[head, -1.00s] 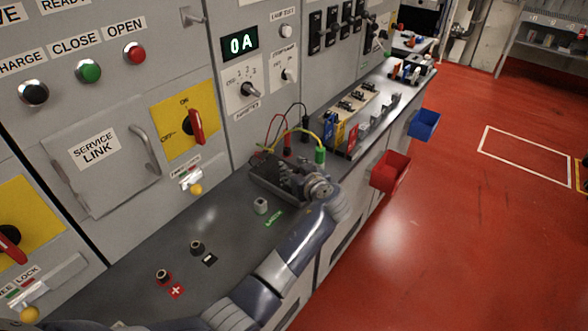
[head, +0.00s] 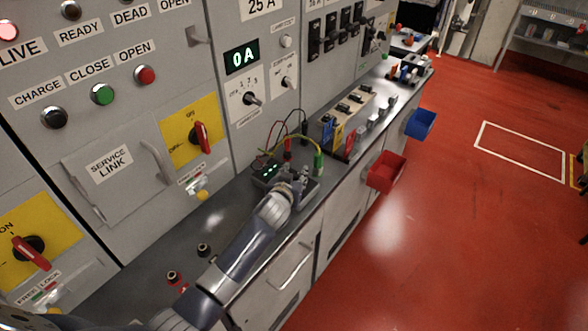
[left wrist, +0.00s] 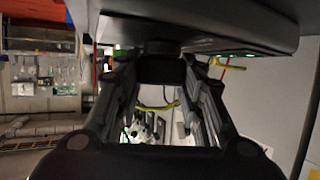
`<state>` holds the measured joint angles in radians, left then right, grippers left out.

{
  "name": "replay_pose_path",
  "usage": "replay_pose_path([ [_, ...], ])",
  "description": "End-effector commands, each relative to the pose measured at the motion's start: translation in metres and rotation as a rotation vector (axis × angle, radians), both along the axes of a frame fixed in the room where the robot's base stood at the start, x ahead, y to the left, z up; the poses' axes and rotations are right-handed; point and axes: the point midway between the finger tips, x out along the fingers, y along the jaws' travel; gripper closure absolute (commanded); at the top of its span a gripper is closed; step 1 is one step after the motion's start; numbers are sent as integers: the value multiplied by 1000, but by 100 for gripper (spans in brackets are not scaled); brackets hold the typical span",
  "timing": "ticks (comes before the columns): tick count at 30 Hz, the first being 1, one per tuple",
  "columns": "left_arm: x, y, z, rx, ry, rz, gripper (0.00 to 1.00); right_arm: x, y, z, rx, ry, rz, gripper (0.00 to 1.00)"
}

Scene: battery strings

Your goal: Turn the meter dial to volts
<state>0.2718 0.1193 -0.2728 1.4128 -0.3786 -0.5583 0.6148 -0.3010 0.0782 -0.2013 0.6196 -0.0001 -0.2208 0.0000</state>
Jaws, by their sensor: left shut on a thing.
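The meter (head: 262,170) is a dark box with small green lit digits, lying on the grey bench near the panel wall. My left gripper (head: 298,182) reaches over the meter's near right part and hides its dial in the head view. In the left wrist view, the meter's dark body (left wrist: 220,20) spans the top. There the left gripper's fingers (left wrist: 160,65) close on a dark round knob, the dial (left wrist: 161,46). Which mark the dial points to cannot be seen. My right gripper is not in view.
Red, black, yellow and green leads rise behind the meter, with a green plug (head: 318,162) close to its right. A red bin (head: 386,172) and a blue bin (head: 420,124) hang on the bench front. Two terminals (head: 204,249) stand nearer on the bench.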

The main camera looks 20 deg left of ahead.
Motion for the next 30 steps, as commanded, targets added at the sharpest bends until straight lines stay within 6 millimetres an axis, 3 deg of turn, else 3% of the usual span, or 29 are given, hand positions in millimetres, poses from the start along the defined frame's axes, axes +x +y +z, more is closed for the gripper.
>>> replay_pose_path([
  [6, 2, 2, 4, 3, -6, -50, 88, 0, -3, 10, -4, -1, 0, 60],
  [20, 2, 1, 4, 4, -8, -63, 88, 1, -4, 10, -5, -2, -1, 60],
  [21, 2, 1, 4, 3, -8, -62, 58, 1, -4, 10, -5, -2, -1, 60],
  [23, 2, 1, 4, 3, -8, -62, 44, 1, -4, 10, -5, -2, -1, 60],
  [30, 1, 0, 1, 2, -4, -62, 43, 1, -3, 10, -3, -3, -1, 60],
])
